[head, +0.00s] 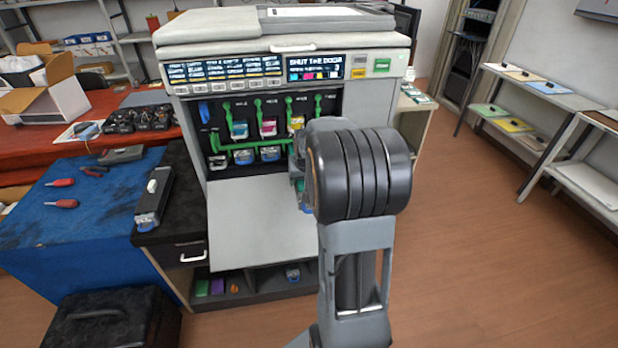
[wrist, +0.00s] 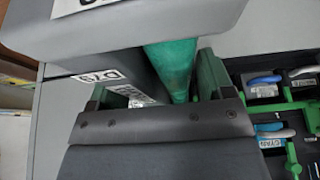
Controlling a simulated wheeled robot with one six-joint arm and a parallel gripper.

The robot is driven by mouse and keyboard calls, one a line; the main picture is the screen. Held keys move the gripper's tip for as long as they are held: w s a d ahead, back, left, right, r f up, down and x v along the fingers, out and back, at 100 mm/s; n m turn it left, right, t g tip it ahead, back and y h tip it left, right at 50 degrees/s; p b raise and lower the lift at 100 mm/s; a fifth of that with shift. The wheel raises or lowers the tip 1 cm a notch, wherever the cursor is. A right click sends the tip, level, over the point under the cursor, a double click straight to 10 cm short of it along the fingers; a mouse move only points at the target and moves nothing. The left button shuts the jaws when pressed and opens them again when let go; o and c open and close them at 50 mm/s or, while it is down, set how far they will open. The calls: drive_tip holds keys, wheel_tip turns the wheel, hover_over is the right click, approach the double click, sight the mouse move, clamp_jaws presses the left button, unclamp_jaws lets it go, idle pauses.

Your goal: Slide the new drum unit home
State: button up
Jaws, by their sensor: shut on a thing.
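In the wrist view my gripper (wrist: 155,90) is shut on the drum unit (wrist: 105,50), a dark grey body with a green drum roller and white labels. Its far end runs out of the picture. In the head view my own arm hides most of the gripper and the held unit, which are in front of the right part of the printer's open bay. The printer (head: 190,130) has its front door (head: 255,220) folded down. Inside are green levers (head: 318,105) and coloured cartridges (head: 239,128). The wrist view shows cyan-labelled parts (wrist: 270,140) at right. I cannot tell whether the unit touches the printer.
A dark side cabinet (head: 190,235) at left bears another long grey unit (head: 153,200). A blue-covered table (head: 80,225) holds red-handled tools (head: 60,183). A black case (head: 115,320) stands on the floor in front. The wooden floor at right is clear, up to shelves (head: 535,100).

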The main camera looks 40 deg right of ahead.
drive_tip(key=shift+w+d+r+p, duration=0.1)
drive_tip(key=shift+w+d, duration=0.1)
drive_tip(key=shift+w, duration=0.25)
drive_tip(key=shift+w+d+f+p, duration=0.1)
drive_tip(key=shift+w+d, duration=0.15)
drive_tip(key=shift+w, duration=0.2)
drive_tip(key=shift+w+d+r+p, duration=0.1)
drive_tip(key=shift+w+d, duration=0.1)
drive_tip(key=shift+w, duration=0.25)
drive_tip(key=o, duration=1.7)
drive_tip(key=shift+o, duration=0.2)
drive_tip(key=shift+f, duration=0.25)
drive_tip(key=shift+s, duration=0.1)
drive_tip(key=shift+s+a+b, duration=0.4)
drive_tip(key=shift+s+a, duration=0.05)
drive_tip(key=shift+s, duration=0.35)
drive_tip(key=shift+s+a+b, duration=0.4)
drive_tip(key=shift+s, duration=0.4)
drive_tip(key=shift+r, duration=0.15)
